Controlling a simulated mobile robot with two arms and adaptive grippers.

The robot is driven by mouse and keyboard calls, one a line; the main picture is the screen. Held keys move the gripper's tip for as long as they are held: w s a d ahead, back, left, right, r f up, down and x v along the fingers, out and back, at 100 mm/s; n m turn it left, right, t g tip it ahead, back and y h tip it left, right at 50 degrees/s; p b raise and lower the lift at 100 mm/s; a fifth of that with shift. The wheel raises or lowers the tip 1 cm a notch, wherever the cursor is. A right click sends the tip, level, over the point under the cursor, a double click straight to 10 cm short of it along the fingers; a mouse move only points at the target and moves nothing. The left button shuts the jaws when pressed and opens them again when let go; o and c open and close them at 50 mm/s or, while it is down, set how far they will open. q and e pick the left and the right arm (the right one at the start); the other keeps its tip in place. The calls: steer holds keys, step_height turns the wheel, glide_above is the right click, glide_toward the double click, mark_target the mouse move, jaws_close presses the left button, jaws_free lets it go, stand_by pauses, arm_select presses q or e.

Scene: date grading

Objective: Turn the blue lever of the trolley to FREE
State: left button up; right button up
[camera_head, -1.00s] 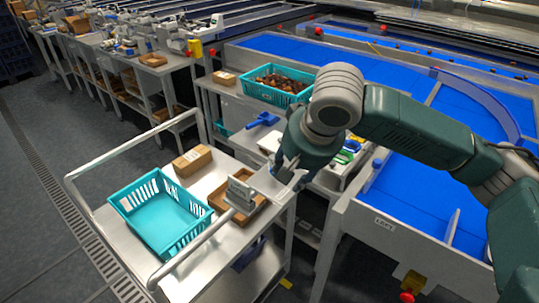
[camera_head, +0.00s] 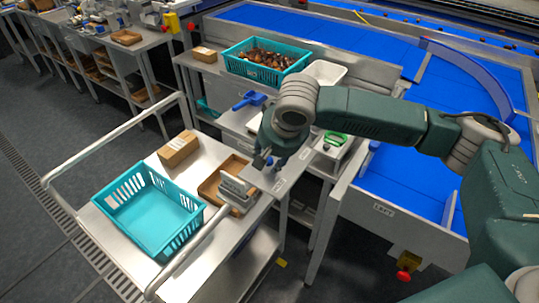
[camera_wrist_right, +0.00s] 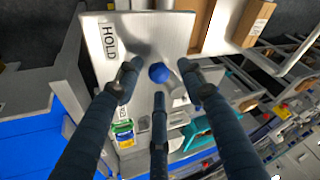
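The trolley (camera_head: 207,157) stands at the lower left in the head view, with a grey metal plate at its right corner. In the right wrist view this plate (camera_wrist_right: 100,20) carries a HOLD label (camera_wrist_right: 110,41). A second label (camera_wrist_right: 121,113) is partly hidden and I cannot read it. The lever's round blue knob (camera_wrist_right: 159,73) sits between my three spread right fingers; the lever's arm is hard to make out. My right gripper (camera_head: 266,157) is open over the plate, with fingertips around the knob; contact is not clear. My left gripper is not in view.
On the trolley are a turquoise basket (camera_head: 135,226), a cardboard box (camera_head: 178,149), a brown tray (camera_head: 208,188) and a grey block-like item (camera_head: 236,190). A raised handle rail (camera_head: 112,136) borders it. A bench with a date-filled crate (camera_head: 231,67) stands behind; a blue conveyor (camera_head: 405,185) is at right.

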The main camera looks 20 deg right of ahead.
steer(key=shift+w+f, duration=0.1)
steer(key=shift+f, duration=0.25)
steer(key=shift+c, duration=0.5)
jaws_close()
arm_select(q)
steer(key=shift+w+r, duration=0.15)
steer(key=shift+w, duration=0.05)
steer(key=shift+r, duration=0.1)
